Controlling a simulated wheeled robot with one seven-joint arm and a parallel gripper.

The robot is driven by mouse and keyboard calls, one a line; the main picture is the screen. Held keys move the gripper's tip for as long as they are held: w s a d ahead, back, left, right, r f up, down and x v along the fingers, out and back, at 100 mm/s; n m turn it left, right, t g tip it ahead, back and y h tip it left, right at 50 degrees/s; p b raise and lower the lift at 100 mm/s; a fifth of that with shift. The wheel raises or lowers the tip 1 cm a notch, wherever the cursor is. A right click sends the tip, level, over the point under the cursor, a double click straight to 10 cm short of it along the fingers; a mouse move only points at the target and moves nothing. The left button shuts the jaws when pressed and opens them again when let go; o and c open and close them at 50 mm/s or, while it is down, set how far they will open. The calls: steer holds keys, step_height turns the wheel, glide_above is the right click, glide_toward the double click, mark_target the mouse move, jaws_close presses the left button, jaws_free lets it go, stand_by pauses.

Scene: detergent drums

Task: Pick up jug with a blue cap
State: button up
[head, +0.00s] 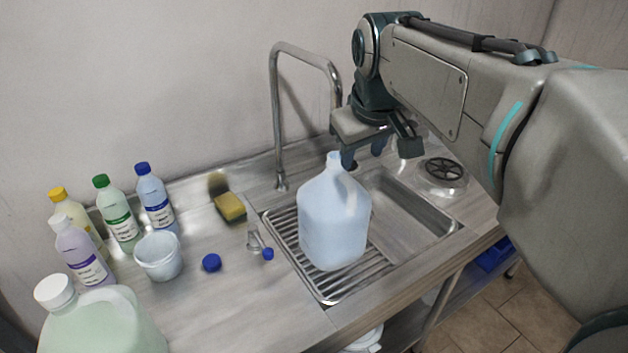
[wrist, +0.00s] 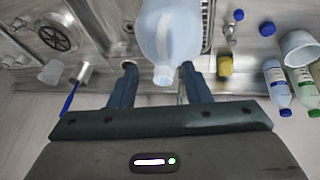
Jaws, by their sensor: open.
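A large translucent pale blue jug (head: 335,222) with a side handle and a pale, whitish-blue cap (head: 334,159) stands upright on the ribbed drainer of the sink. In the wrist view the jug (wrist: 170,32) is at top centre, its cap pointing toward my palm. My gripper (head: 362,152) is open, just above and behind the jug's top in the head view. In the wrist view the fingers of my gripper (wrist: 162,78) stand on either side of the neck and cap, with gaps visible. The gripper is not closed on the jug.
A curved tap (head: 276,120) rises behind the sink, left of my gripper. A green jug with a white cap (head: 95,325), small bottles (head: 120,215), a white tub (head: 158,256), a yellow sponge (head: 230,207) and a loose blue cap (head: 211,262) are on the left counter.

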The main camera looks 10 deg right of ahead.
mark_target(351, 185)
steer(key=p+x, duration=0.1)
steer(key=x, duration=1)
steer(key=shift+w+a+f, duration=0.2)
steer(key=shift+w+f, duration=0.05)
jaws_close()
